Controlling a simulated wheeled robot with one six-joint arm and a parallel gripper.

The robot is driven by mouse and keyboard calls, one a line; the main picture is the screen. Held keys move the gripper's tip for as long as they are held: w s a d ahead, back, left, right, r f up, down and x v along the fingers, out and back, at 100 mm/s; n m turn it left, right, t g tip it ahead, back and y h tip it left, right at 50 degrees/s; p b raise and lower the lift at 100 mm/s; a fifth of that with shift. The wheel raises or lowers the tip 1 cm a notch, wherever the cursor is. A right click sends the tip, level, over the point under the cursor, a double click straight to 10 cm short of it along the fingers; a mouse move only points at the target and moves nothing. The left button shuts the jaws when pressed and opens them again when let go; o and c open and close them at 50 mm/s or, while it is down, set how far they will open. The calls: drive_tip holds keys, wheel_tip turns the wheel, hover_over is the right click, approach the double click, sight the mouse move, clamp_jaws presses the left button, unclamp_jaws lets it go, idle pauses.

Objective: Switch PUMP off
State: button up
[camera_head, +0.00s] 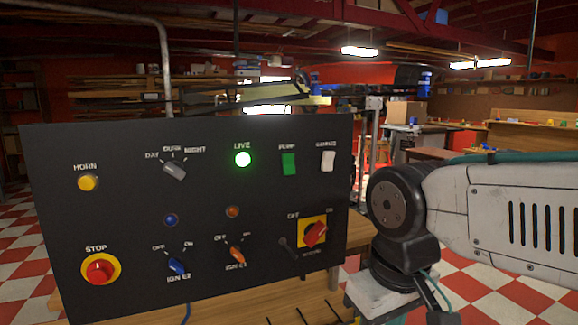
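The black control panel (130,225) stands tilted slightly in the middle left of the head view. The PUMP switch (289,164) is a green rocker near the panel's upper right, under its label. Its exact rocker tilt is too small to tell. Nothing touches it or hides it. My arm (480,205) reaches in from the right and bends down beside the panel's right edge. My gripper's fingers do not show in this view.
A lit green LIVE lamp (243,159) is left of PUMP, and a white rocker (328,161) is right of it. Below are a red-and-yellow rotary switch (314,234), blue and orange selector knobs and a red STOP button (100,269). A wooden bench (355,236) is behind.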

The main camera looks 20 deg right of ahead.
clamp_jaws()
idle(1.5)
